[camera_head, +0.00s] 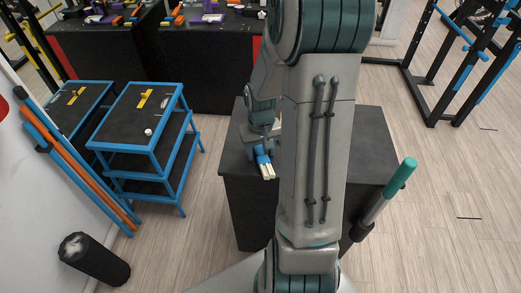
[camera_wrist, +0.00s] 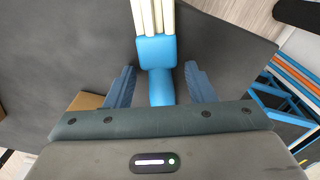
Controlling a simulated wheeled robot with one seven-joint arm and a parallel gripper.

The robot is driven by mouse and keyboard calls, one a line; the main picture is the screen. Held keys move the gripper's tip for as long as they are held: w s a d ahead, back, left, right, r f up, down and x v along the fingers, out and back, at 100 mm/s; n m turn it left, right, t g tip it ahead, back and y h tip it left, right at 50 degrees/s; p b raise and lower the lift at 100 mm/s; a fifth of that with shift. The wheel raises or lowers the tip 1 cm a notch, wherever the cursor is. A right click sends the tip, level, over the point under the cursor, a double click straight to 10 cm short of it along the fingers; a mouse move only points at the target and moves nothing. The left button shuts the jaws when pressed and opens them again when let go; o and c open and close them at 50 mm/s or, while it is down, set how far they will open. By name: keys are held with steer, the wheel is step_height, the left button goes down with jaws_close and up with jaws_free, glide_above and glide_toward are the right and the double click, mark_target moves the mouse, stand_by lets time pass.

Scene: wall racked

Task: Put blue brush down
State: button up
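The blue brush (camera_head: 265,162) is at the dark grey block (camera_head: 370,150), over its top near the front-left edge. In the wrist view, the brush (camera_wrist: 156,50) has a blue head and handle and pale cream bristles pointing away from me. My gripper (camera_wrist: 160,85) has its two blue fingers spread on either side of the handle, with a gap on both sides. The brush appears to lie on the block's top, but contact is hard to confirm. In the head view, my arm hides part of the block and most of my gripper (camera_head: 262,148).
Blue-framed step stools (camera_head: 150,105) stand left of the block. A black roller (camera_head: 93,258) and blue and orange poles (camera_head: 75,165) are at the left. A teal-ended handle (camera_head: 400,178) leans at the block's right. Dark tables with colourful items (camera_head: 150,70) stand behind.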

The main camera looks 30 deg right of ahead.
mark_target(261, 151)
steer(key=shift+r, duration=0.1)
step_height(261, 151, up, 11)
steer(key=s+a+r+n+t, duration=0.2)
steer(key=s+a+r, duration=0.5)
steer(key=s+a, duration=0.5)
steer(key=shift+s+t, duration=0.5)
steer(key=shift+s, duration=0.05)
steer(key=shift+a+r, duration=0.1)
